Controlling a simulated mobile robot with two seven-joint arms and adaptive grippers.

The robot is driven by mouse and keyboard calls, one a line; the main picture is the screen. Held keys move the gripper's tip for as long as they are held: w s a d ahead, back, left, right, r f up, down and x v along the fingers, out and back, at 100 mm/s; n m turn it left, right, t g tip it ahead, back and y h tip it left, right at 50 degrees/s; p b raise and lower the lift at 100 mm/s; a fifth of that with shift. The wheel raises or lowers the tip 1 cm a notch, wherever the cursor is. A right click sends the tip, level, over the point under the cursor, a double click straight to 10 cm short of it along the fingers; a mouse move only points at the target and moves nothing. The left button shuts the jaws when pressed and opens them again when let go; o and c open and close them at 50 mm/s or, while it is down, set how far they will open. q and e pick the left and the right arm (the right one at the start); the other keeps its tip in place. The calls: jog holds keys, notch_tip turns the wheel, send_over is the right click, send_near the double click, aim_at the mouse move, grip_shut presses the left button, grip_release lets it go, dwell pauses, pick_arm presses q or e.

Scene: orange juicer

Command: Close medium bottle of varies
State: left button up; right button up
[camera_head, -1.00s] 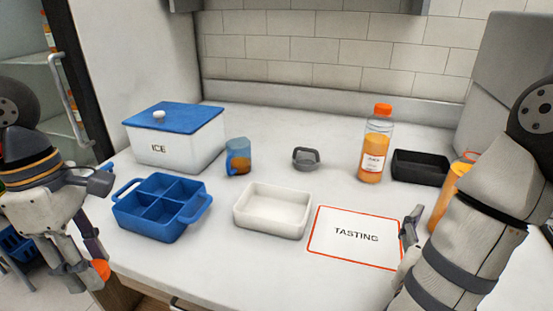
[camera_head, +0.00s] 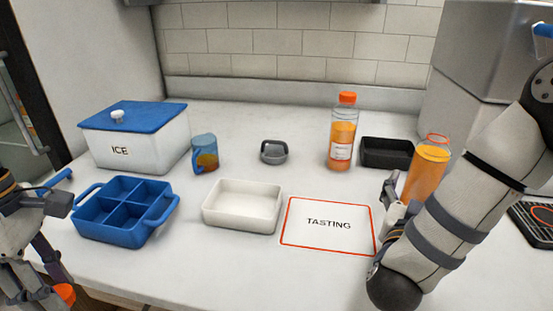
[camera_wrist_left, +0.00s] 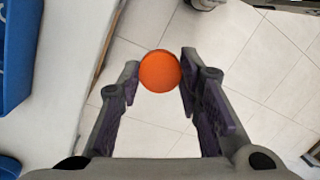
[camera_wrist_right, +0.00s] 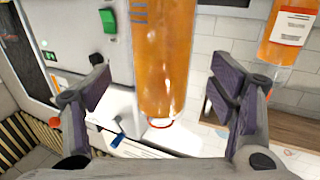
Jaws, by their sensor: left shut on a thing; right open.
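A tall bottle of orange juice (camera_head: 425,172) stands upright on the right of the counter, partly hidden behind my right arm. An orange ring shows at its top; I cannot tell whether a cap covers it. My right gripper (camera_head: 392,207) is open beside it, and its fingers are partly hidden by my arm. In the right wrist view the bottle (camera_wrist_right: 163,60) lies between the spread fingers, with gaps on both sides. My left gripper (camera_wrist_left: 160,80) is shut on an orange cap (camera_wrist_left: 160,71). This cap (camera_head: 64,293) is at the lower left in the head view, off the counter's edge.
A capped juice bottle (camera_head: 342,140) stands further back, beside a black tray (camera_head: 390,165). A TASTING mat (camera_head: 325,240), white tray (camera_head: 240,225), blue divided tray (camera_head: 100,232), blue cup (camera_head: 204,148), small grey dish (camera_head: 274,158) and ICE box (camera_head: 165,150) occupy the counter.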

aim_at(424, 178)
pick_arm(q)
jog(key=shift+f, duration=0.25)
pick_arm(e)
jog(key=x, duration=0.5)
jog(key=shift+w+r, duration=0.1)
jog(key=shift+w, duration=0.05)
jog(key=shift+c, duration=0.6)
